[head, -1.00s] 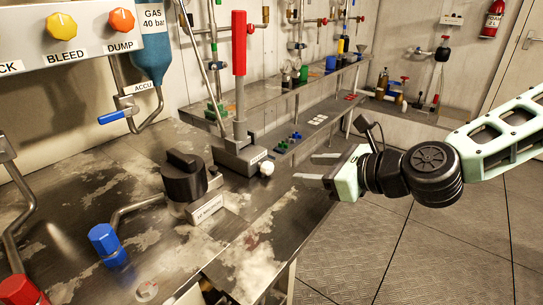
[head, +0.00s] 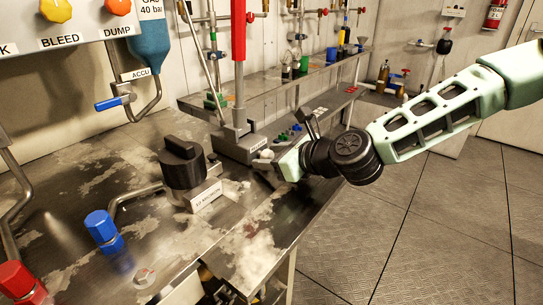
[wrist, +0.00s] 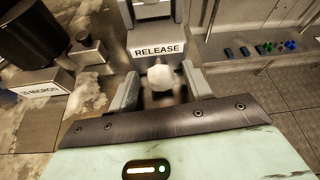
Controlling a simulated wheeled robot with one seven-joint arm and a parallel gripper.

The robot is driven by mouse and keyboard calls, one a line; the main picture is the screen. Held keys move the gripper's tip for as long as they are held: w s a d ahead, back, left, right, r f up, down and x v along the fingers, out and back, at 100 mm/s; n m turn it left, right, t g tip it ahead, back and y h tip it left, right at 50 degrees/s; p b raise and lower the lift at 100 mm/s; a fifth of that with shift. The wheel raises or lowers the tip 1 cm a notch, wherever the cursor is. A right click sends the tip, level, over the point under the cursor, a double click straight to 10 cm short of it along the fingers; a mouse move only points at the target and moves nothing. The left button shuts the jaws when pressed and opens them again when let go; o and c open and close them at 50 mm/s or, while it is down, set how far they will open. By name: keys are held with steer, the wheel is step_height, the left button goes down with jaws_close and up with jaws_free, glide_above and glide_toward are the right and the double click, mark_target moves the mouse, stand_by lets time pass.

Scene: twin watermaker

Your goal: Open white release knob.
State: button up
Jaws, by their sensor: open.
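The white release knob (wrist: 161,78) sticks out from the front of a grey block labelled RELEASE (wrist: 157,42). In the wrist view it lies between the two fingers of my gripper (wrist: 161,92), which are open on either side of it. I cannot tell whether either finger touches it. In the head view the knob (head: 266,154) shows as a small pale ball at the foot of the grey block (head: 238,146), with my gripper (head: 271,165) right beside it. The fingers are partly hidden there.
A black-topped filter (head: 183,165) labelled micron stands left of the block. A red-handled lever (head: 238,35) rises from the block. Blue (head: 102,228) and red (head: 20,280) fittings are at front left. Small coloured parts (head: 290,133) lie behind my gripper. The floor at right is clear.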

steer(key=c, duration=1)
steer(key=shift+n, duration=0.5)
steer(key=o, duration=1)
steer(key=shift+s, duration=0.1)
